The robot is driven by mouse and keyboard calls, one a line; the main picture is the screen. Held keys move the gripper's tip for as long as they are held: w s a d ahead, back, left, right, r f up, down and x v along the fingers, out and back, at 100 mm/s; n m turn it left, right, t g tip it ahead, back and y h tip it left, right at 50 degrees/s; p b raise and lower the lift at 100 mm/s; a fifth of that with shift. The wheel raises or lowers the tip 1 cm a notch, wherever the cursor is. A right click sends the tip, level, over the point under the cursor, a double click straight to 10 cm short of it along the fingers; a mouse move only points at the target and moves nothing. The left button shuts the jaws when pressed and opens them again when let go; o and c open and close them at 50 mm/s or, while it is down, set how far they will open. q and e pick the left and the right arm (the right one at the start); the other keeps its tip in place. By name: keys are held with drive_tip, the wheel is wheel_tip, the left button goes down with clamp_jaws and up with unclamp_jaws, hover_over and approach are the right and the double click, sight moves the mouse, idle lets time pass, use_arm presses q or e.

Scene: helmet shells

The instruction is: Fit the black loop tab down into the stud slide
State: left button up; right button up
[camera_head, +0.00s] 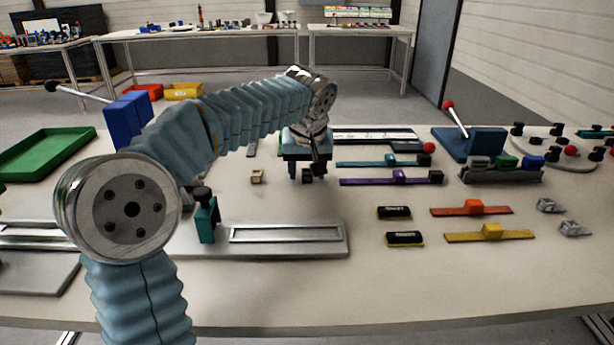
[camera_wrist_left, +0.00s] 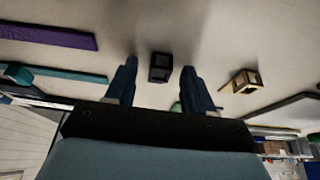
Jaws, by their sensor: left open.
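A small black block, which looks like the black loop tab (camera_head: 308,175), lies on the table near the middle. It also shows in the left wrist view (camera_wrist_left: 160,67), between and just beyond the fingertips. My left gripper (camera_head: 306,168) points down over it, open, with a finger on either side; I see no clear contact. In the left wrist view the open fingers (camera_wrist_left: 160,78) hold nothing. A silver slotted plate (camera_head: 285,235) with a teal upright block (camera_head: 207,219) and black knob lies nearer; I cannot tell whether it is the stud slide. My right gripper is not visible.
A tan open block (camera_head: 257,176) lies just left of the gripper. Purple (camera_head: 370,181) and teal (camera_head: 355,163) strips lie to the right, with black pieces (camera_head: 394,212), orange (camera_head: 456,211) and yellow (camera_head: 465,237) strips nearer. A green tray (camera_head: 48,151) stands at left.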

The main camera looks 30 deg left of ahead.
use_arm(q)
clamp_jaws()
idle(0.3)
